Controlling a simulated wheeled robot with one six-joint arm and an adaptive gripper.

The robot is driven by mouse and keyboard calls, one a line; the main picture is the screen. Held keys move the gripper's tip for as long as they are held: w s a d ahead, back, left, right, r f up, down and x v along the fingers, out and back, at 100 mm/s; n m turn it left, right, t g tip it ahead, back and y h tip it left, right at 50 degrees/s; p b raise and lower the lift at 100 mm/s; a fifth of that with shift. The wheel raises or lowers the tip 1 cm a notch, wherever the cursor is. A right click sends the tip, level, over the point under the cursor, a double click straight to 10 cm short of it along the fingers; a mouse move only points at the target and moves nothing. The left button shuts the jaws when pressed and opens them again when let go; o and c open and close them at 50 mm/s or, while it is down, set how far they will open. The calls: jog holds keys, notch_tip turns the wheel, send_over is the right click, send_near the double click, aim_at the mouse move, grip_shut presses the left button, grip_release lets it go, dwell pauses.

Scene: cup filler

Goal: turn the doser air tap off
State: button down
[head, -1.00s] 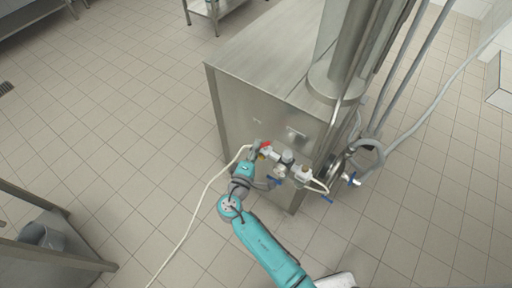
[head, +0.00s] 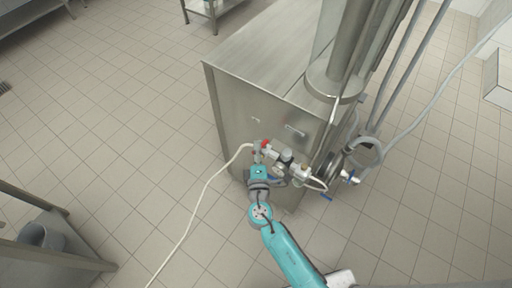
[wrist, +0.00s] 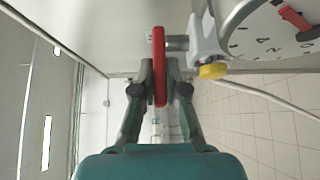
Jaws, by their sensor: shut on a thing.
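The doser air tap shows in the wrist view as a red handle (wrist: 159,50) seen edge-on, with a short metal stem to its right. My gripper (wrist: 160,78) has one finger on each side of the handle and is shut on it. In the head view the red handle (head: 265,143) is a small spot at the left end of the valve row on the steel cabinet (head: 235,105). My gripper (head: 257,153) is against it there, and its fingers are too small to make out.
A grey fitting with a yellow end (wrist: 213,71) and a round gauge (wrist: 270,30) sit just right of the handle. A blue handle (head: 326,197) is lower right. A pale hose (head: 205,190) runs left to the floor.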

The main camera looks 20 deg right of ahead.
jog(key=shift+s+d+f+n+y, duration=0.15)
jog(key=shift+n+y, duration=0.3)
jog(key=shift+y, duration=0.25)
jog(key=shift+s+r+n+y, duration=0.1)
jog(key=shift+n+y, duration=0.35)
jog(key=shift+y, duration=0.25)
jog(key=c, duration=1.5)
grip_release()
jog(key=s, duration=1.2)
jog(key=shift+a, duration=0.3)
